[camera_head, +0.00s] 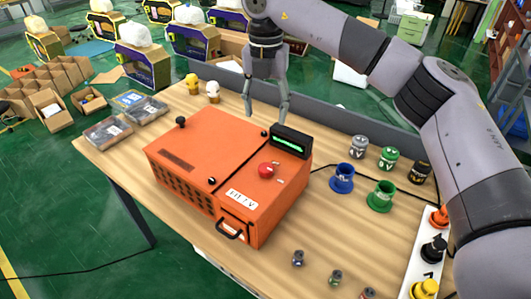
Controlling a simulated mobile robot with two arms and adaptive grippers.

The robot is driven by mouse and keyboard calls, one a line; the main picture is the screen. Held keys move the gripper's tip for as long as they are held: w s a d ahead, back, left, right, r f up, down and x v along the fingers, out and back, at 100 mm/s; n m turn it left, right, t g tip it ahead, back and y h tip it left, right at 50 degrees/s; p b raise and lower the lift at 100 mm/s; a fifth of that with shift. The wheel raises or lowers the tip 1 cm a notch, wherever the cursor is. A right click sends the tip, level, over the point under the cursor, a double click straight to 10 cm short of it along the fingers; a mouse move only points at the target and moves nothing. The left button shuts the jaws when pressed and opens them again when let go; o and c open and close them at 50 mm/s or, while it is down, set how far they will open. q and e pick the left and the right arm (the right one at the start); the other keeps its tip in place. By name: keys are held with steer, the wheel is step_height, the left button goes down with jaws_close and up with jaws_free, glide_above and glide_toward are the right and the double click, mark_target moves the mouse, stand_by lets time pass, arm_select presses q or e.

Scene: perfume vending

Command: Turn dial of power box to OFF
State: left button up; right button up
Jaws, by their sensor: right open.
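The orange power box (200,160) stands on the wooden table. Its red dial (267,170) is on the top face near the right end, just in front of a small black display (290,140) with green characters. The dial's exact setting is too small to read. My right gripper (266,110) hangs pointing down above and behind the box, near the display. Its two fingers are apart with nothing between them, and it is clear of the dial. My left gripper is not in view.
Blue (343,178) and green (381,196) cups and several small jars stand right of the box. A white power strip (425,262) lies at the right edge. Two small figures (213,91) and flat dark cases (108,132) are at the back left. The front left tabletop is clear.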

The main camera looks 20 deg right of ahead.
mark_target(266, 167)
steer(key=f+p, duration=0.1)
steer(key=f, duration=0.4)
steer(key=s+f+p, duration=0.1)
steer(key=f+p, duration=0.1)
steer(key=f, duration=0.3)
steer(key=f+p, duration=0.1)
steer(key=f, duration=0.4)
steer(key=shift+s+a+p, duration=0.15)
steer(key=shift+p, duration=0.15)
steer(key=shift+f, duration=0.7)
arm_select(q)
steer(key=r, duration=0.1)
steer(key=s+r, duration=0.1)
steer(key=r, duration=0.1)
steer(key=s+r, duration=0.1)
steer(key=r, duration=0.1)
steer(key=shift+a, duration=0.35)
arm_select(e)
steer(key=shift+c, duration=0.5)
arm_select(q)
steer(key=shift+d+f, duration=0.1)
arm_select(e)
steer(key=c, duration=1.1)
